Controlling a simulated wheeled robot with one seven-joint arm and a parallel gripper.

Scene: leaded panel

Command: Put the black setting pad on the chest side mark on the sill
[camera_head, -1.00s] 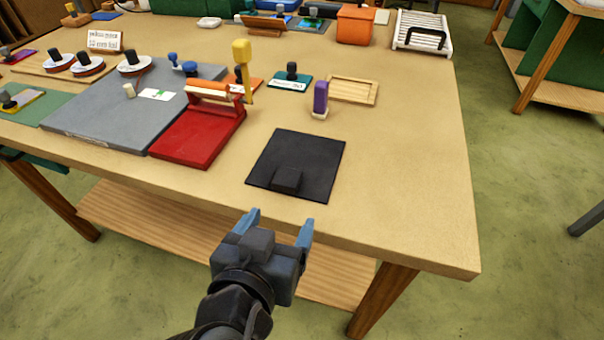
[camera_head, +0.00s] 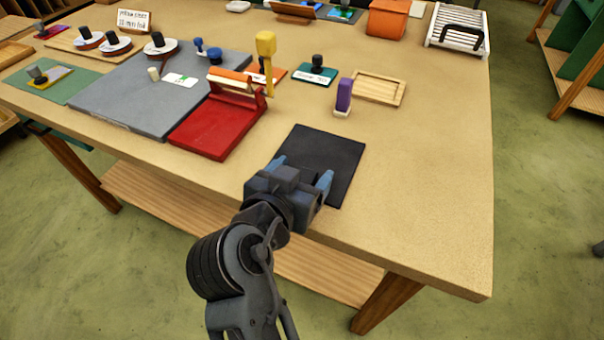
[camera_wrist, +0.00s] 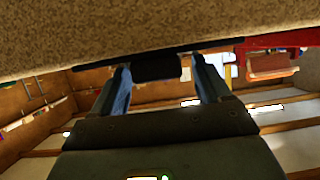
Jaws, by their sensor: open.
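A flat black square pad (camera_head: 322,152) lies near the table's front edge; its near part is hidden by my gripper. A dark block on the pad (camera_wrist: 156,67) shows in the wrist view between my fingers. My gripper (camera_head: 302,171) is open over the pad's near side. In the wrist view my gripper (camera_wrist: 160,72) has one finger on each side of the block, with a gap at the right; whether the left finger touches it I cannot tell. I cannot make out a sill or a chest side mark.
A purple-handled tool (camera_head: 343,98) and a wooden frame (camera_head: 380,87) stand behind the pad. The table top (camera_head: 430,170) on the right is clear.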

